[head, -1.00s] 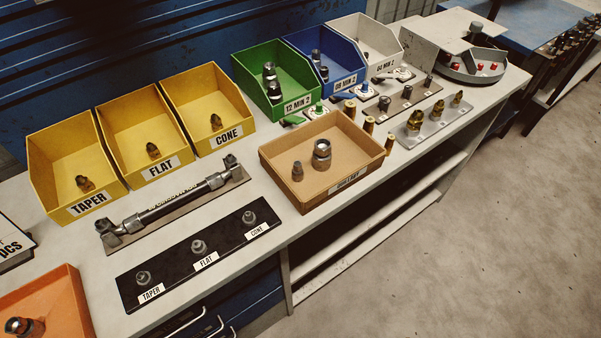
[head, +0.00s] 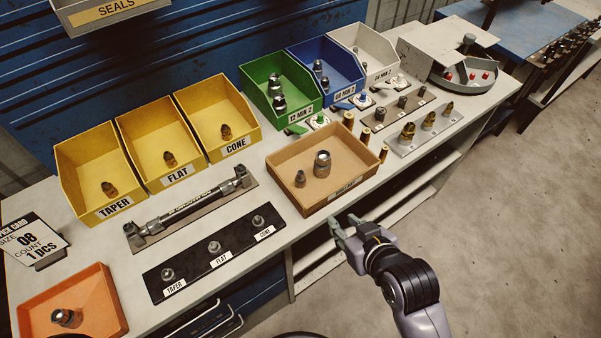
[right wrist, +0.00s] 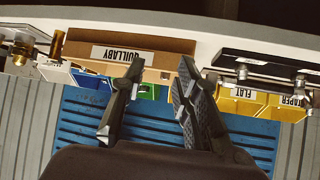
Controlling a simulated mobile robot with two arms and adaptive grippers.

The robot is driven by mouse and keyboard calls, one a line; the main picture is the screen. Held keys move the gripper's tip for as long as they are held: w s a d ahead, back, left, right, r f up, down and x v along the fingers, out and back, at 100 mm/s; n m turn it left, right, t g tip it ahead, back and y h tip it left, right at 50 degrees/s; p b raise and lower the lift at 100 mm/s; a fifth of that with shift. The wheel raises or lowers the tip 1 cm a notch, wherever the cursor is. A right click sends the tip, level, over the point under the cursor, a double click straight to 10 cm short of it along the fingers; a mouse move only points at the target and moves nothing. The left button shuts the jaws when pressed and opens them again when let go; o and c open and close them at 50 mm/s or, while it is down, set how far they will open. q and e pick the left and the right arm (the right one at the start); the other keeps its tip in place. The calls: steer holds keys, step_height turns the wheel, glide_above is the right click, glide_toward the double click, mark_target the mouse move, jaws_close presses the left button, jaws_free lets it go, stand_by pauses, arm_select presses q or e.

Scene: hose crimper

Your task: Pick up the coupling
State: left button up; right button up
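Several metal fittings could be the coupling; I cannot tell which one is meant. More stand in the green bin (head: 296,121), the blue bin (head: 345,92) and the white bin (head: 380,73). My left gripper is not in view.
A pick card (head: 37,240) reads size 08, count 1 pcs. Yellow bins (head: 92,160) marked taper, flat and cone stand at the back. A hose assembly (head: 190,208) and black strip (head: 190,274) lie before them. Brass parts (head: 428,120) stand at right.

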steer(key=w+a+r+t+y, duration=0.1)
steer(key=w+a+r+t, duration=0.1)
steer(key=w+a+r, duration=0.15)
steer(key=p, duration=0.2)
glide_toward(302, 175)
steer(key=shift+n, duration=0.3)
steer(key=x, duration=0.5)
steer(key=shift+d+f, duration=0.1)
steer(key=shift+d, duration=0.1)
steer(key=shift+w+a+f, duration=0.2)
steer(key=shift+w+f, duration=0.05)
steer(key=shift+w, duration=0.15)
steer(key=shift+w+a+f+p, duration=0.15)
steer(key=shift+w+a+p, duration=0.1)
steer(key=shift+w+p, duration=0.25)
steer(key=shift+p+x, duration=0.45)
steer(key=shift+x, duration=1.55)
steer(key=shift+s+f, duration=0.1)
steer(key=shift+c, duration=0.4)
jaws_close()
